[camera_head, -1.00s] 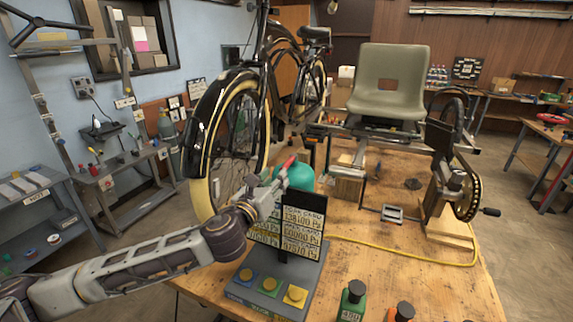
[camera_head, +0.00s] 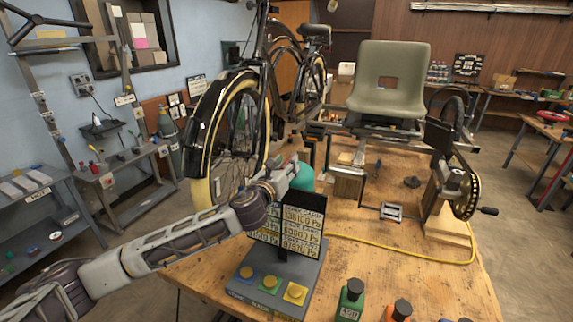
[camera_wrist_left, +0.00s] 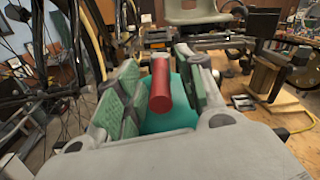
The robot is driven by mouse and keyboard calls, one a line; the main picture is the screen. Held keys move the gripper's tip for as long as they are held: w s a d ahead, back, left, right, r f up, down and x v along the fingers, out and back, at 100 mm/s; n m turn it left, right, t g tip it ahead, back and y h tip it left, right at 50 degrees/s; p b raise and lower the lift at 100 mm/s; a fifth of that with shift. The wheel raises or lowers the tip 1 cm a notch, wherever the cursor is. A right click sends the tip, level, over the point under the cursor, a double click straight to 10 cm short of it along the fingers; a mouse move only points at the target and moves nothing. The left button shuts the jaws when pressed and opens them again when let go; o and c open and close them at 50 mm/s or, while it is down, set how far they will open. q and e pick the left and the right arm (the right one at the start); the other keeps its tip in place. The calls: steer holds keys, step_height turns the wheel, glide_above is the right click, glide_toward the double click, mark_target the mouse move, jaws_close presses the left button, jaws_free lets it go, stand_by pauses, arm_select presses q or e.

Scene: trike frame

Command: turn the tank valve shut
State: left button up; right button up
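The teal tank (camera_head: 305,176) stands on the workbench behind the price display, mostly hidden by my left gripper and the display. Its red valve handle (camera_wrist_left: 161,88) shows in the left wrist view as a short red bar above the teal top (camera_wrist_left: 172,118). My left gripper (camera_head: 290,168) is at the tank's top in the head view, where it hides the handle. In the left wrist view its green-padded fingers (camera_wrist_left: 160,85) stand apart on either side of the handle, with small gaps visible. Whether either pad touches it is unclear. My right gripper is not in view.
A bicycle (camera_head: 225,130) is just left of the tank. The trike frame with its seat (camera_head: 388,80) and a yellow hose (camera_head: 400,249) lie to the right. Bottles (camera_head: 350,300) stand at the front edge.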

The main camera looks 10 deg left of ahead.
arm_select(q)
steer(key=shift+w, duration=0.2)
jaws_close()
stand_by(0.3)
